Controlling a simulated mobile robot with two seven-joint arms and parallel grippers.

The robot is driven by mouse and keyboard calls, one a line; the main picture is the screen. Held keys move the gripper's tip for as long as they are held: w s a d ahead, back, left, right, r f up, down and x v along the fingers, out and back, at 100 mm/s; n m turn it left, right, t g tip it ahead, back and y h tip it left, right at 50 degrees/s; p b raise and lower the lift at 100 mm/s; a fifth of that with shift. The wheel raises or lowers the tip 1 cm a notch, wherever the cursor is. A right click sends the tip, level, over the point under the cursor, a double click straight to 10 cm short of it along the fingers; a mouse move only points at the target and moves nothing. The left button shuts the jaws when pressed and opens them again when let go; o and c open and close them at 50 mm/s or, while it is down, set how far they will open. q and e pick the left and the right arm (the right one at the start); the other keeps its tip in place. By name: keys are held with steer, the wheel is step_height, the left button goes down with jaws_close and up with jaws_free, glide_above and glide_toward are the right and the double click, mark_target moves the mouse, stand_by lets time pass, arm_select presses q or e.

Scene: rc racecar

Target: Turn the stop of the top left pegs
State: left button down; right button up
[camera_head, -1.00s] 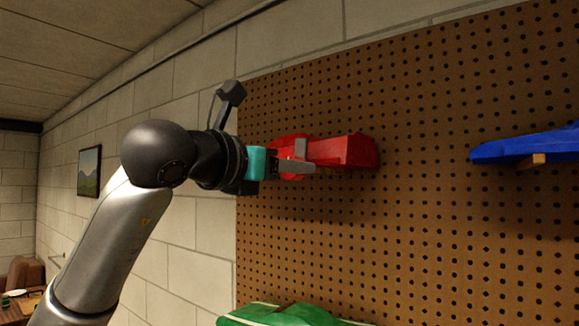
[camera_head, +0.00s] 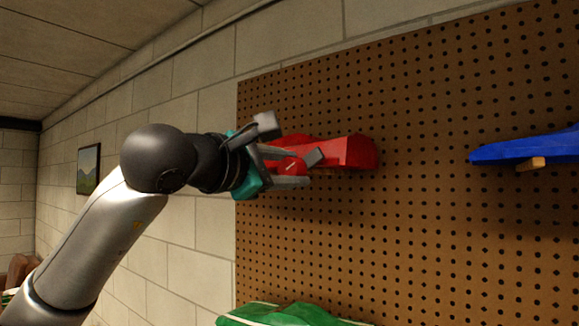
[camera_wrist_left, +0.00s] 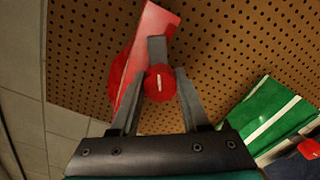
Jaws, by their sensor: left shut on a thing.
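A red round stop with a white line (camera_wrist_left: 159,83) sits between the fingers of my left gripper (camera_wrist_left: 158,88), which is shut on it. In the head view the left gripper (camera_head: 300,170) reaches in from the left, one finger above the stop (camera_head: 290,166) and one below. The red car (camera_head: 345,152) is on the pegboard, right beside and behind the gripper; it also shows in the wrist view (camera_wrist_left: 150,28). The peg behind the stop is hidden. A grey block (camera_wrist_left: 157,50) shows just beyond the stop; I cannot tell what it belongs to. My right gripper is out of view.
The brown pegboard (camera_head: 430,230) fills the right side. A blue car (camera_head: 520,148) is at right on a wooden peg (camera_head: 531,163). A green car (camera_head: 290,315) is below. Another red stop (camera_wrist_left: 309,149) shows at the wrist view's lower right.

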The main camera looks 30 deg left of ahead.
arm_select(q)
steer(key=m, duration=0.6)
steer(key=shift+p, duration=0.35)
steer(key=shift+m, duration=0.3)
steer(key=shift+c, duration=2)
jaws_free()
steer(key=s+a+b, duration=0.1)
steer(key=s+b, duration=0.3)
steer(key=s, duration=1.1)
steer(key=shift+s, duration=0.15)
steer(key=shift+a, duration=0.1)
